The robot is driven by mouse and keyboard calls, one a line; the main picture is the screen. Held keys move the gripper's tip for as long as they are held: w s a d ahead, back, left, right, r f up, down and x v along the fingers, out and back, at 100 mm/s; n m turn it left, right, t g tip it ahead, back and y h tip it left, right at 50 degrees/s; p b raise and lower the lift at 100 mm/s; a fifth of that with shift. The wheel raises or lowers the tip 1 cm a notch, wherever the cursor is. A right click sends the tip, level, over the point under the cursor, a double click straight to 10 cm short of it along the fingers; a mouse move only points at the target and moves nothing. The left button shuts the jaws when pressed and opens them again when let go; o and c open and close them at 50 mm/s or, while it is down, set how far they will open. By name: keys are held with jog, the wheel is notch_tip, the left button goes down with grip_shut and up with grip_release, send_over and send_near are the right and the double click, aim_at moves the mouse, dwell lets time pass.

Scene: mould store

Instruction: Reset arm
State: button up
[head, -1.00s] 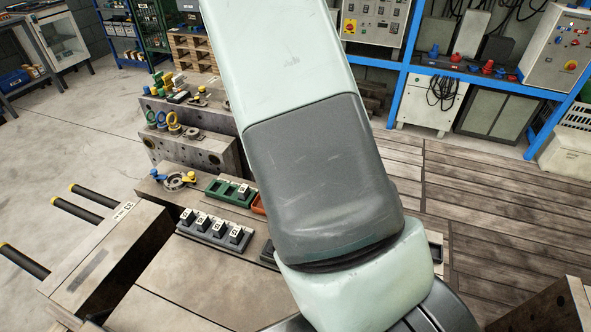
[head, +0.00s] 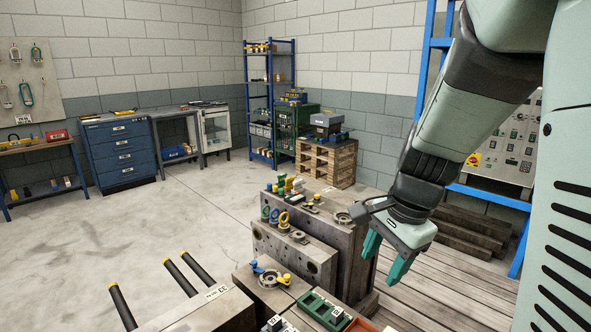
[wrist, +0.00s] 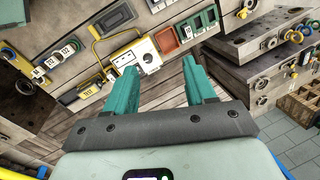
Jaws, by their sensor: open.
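My gripper (head: 384,262) hangs at the right of the head view, with its two teal fingers apart and nothing between them. It is in the air to the right of the grey steel mould blocks (head: 335,236). My arm comes in from the upper right and bends down to the gripper. In the wrist view, both fingers of my gripper (wrist: 158,70) show apart and empty. Beyond them lie a yellow and white device (wrist: 143,54), an orange tray (wrist: 166,39) and a green tray (wrist: 190,27), all clear of the fingers.
Yellow, green and blue fittings (head: 288,186) stand on the mould blocks. Black handles (head: 182,279) stick out at the lower left. A wooden pallet stack (head: 326,163) and blue shelving (head: 257,88) stand at the back. Open concrete floor (head: 150,222) lies to the left.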

jog(key=s+a+r+n+t+h, duration=0.1)
jog(key=s+a+r+n, duration=0.1)
jog(key=s+r+n, duration=0.4)
jog(key=s+a+r+n+t, duration=0.2)
jog(key=s+r+n, duration=0.3)
jog(key=s, duration=0.6)
jog(key=shift+a+r+n+t+h, duration=0.2)
jog(key=shift+r+n+t+h, duration=0.15)
jog(key=shift+n, duration=0.45)
